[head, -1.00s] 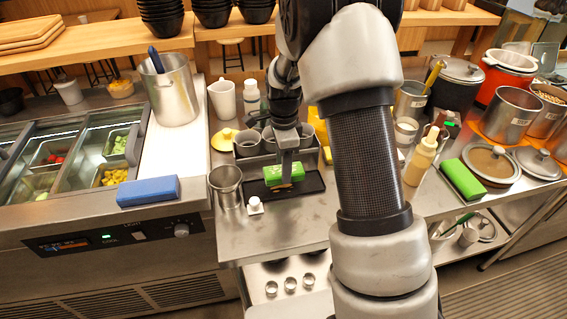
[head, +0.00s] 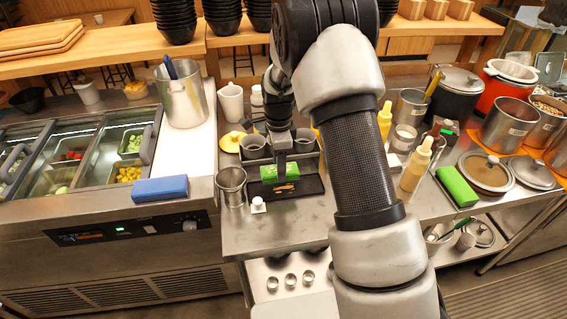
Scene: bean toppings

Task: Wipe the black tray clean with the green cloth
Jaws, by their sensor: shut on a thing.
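The black tray (head: 312,186) lies flat on the steel counter, partly hidden behind my arm at its right. Brown residue (head: 284,188) shows on its middle. The green cloth (head: 266,174), a thick block shape, is at the tray's back left part. My gripper (head: 281,168) points down and is shut on the green cloth. Whether the cloth presses on the tray cannot be told. A second green block (head: 457,186) lies on the counter at the right.
A metal cup (head: 231,186) and a small white-capped bottle (head: 258,205) stand close to the tray's left. A container holder (head: 254,148) is right behind it. A blue block (head: 160,189) lies on the cold counter. The counter in front of the tray is clear.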

